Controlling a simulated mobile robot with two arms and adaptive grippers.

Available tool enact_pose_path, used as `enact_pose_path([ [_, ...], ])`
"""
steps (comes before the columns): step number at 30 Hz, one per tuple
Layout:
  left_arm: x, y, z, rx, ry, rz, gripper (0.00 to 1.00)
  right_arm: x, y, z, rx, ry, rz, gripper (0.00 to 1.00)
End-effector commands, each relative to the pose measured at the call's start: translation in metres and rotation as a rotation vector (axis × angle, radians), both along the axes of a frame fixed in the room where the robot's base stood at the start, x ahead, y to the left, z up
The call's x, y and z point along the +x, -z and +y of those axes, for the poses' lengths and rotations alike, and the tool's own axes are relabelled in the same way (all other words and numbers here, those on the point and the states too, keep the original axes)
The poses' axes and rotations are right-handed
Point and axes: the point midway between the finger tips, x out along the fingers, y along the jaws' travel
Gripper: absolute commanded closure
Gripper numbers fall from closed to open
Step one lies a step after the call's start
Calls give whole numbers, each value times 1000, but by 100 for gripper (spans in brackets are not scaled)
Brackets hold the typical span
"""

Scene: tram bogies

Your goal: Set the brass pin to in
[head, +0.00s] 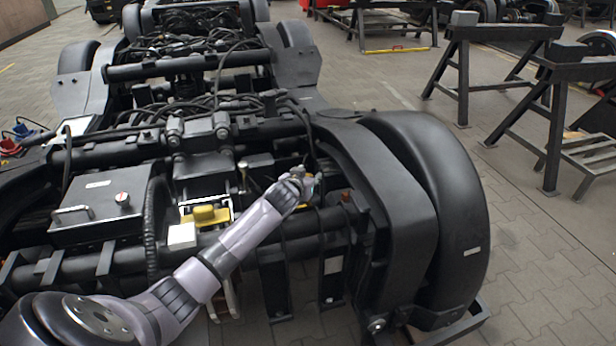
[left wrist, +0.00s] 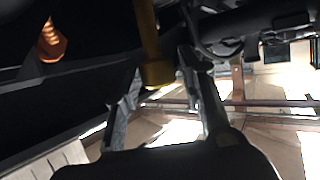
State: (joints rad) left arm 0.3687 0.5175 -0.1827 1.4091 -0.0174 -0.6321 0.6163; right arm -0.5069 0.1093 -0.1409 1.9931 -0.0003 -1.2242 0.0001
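A brass-coloured pin (left wrist: 151,45) hangs down from the top of the left wrist view. Its thicker lower end lies between the two fingers of my left gripper (left wrist: 160,80). The fingers stand apart, one on each side of that end, with very narrow gaps or none. I cannot tell whether they touch it. In the head view my left gripper (head: 306,186) is at the near right part of the bogie (head: 215,150), beside dark bars and cables. A small yellow patch shows by it, and the pin itself is mostly hidden there. My right gripper is not in view.
An orange-brown bolt (left wrist: 52,43) shows at upper left in the left wrist view. A grey box (head: 97,207), a yellow block (head: 205,215) and a black curved wheel cover (head: 437,200) surround the arm. Black trestles (head: 553,100) stand at right on open paving.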

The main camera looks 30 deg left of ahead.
Motion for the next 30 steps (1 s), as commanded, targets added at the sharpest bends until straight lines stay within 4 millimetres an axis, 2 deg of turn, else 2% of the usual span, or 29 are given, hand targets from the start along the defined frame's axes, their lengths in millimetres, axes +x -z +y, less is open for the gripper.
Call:
enact_pose_path([
  [2,0,0,0,0,0,0,70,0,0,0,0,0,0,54],
  [15,0,0,0,0,0,0,100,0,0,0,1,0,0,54],
  [30,0,0,-1,-2,-1,-1,100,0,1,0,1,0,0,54],
])
